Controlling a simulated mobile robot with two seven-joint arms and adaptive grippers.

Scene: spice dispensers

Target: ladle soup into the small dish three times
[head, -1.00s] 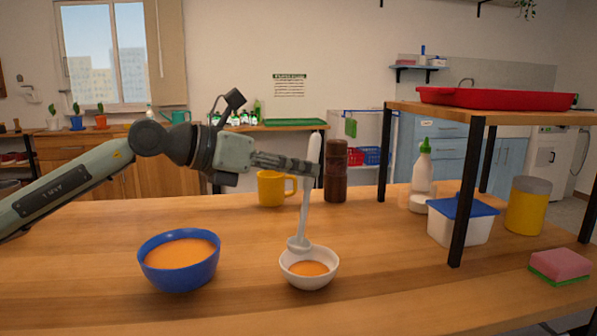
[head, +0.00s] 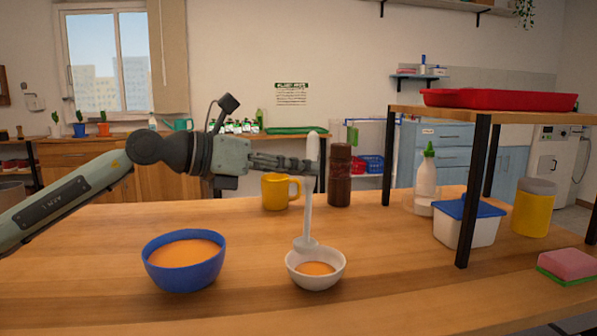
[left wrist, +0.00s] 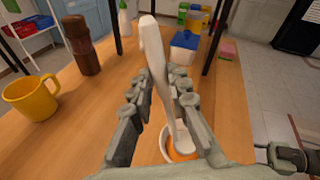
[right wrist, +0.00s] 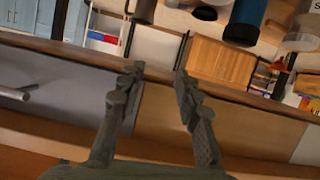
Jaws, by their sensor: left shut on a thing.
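My left gripper (head: 306,164) is shut on the white ladle (head: 312,185), near the upper part of its handle. The ladle is nearly upright, with its scoop end at the back rim of the small white dish (head: 316,281); I cannot tell whether it touches. The dish holds some orange soup. The blue bowl (head: 184,275) of orange soup stands left of the dish. In the left wrist view the ladle (left wrist: 155,50) passes between the fingers and partly hides the dish. My right gripper (right wrist: 155,80) is open and empty in the right wrist view, away from these things.
A yellow mug (head: 276,191) and a brown grinder (head: 340,178) stand behind the dish. At right are a shelf (head: 465,200) with a red tray (head: 500,99), a white bottle (head: 426,178), a blue-lidded tub (head: 467,228), a yellow canister (head: 534,210) and a sponge (head: 566,264).

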